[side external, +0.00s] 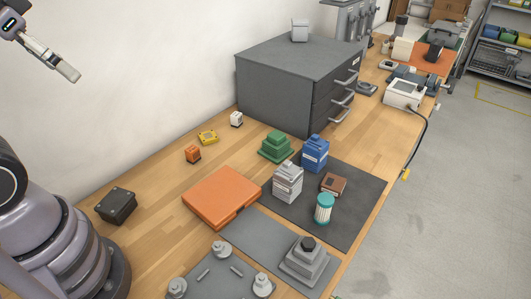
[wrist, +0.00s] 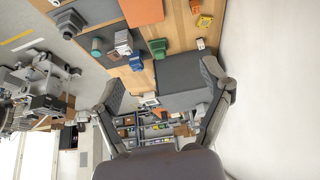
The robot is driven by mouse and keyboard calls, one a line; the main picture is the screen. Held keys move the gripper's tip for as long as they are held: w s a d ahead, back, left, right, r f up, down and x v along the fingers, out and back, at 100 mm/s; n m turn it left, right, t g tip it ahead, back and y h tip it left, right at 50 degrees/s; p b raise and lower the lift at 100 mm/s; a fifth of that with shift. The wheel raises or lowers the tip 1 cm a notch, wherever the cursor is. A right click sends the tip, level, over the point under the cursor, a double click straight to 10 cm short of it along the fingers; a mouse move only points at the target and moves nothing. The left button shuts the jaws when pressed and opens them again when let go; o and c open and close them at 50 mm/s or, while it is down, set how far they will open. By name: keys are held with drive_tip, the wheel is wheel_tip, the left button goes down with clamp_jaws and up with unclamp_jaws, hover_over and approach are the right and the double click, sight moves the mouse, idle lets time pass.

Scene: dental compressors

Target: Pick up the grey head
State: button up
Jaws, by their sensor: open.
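A grey head-like block with a black hexagonal top (side external: 305,260) sits on a grey mat at the front in the side view. It shows at the upper left of the wrist view (wrist: 68,22). A lighter grey block (side external: 287,183) stands on the dark mat and also shows in the wrist view (wrist: 123,42). I cannot tell for certain which one is the grey head. My gripper (wrist: 160,76) is open and empty, high above the bench and well apart from both. In the side view, part of my arm's end is at the upper left.
An orange case (side external: 220,198) lies beside the dark mat (side external: 350,223). Green (side external: 275,147), blue (side external: 314,153), brown (side external: 333,184) and teal (side external: 324,208) parts stand near the lighter block. A tall grey drawer cabinet (side external: 275,83) stands behind.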

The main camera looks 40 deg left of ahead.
drive_tip(key=n+g+h, duration=1)
drive_tip(key=n+h, duration=0.2)
drive_tip(key=h, duration=0.4)
hover_over(298, 242)
drive_tip(key=a, duration=0.6)
wheel_tip(298, 242, down, 25)
drive_tip(key=f+n+t, duration=0.1)
drive_tip(key=f+n, duration=0.1)
drive_tip(key=f, duration=0.1)
drive_tip(key=f+n+t+h, duration=0.1)
drive_tip(key=f+n+t, duration=0.1)
drive_tip(key=f, duration=0.2)
drive_tip(key=d+f+n+t+h, duration=0.1)
drive_tip(key=f+n+t, duration=0.1)
drive_tip(key=f, duration=0.2)
drive_tip(key=shift+f, duration=0.2)
drive_tip(key=d, duration=0.7)
drive_tip(key=shift+w, duration=0.2)
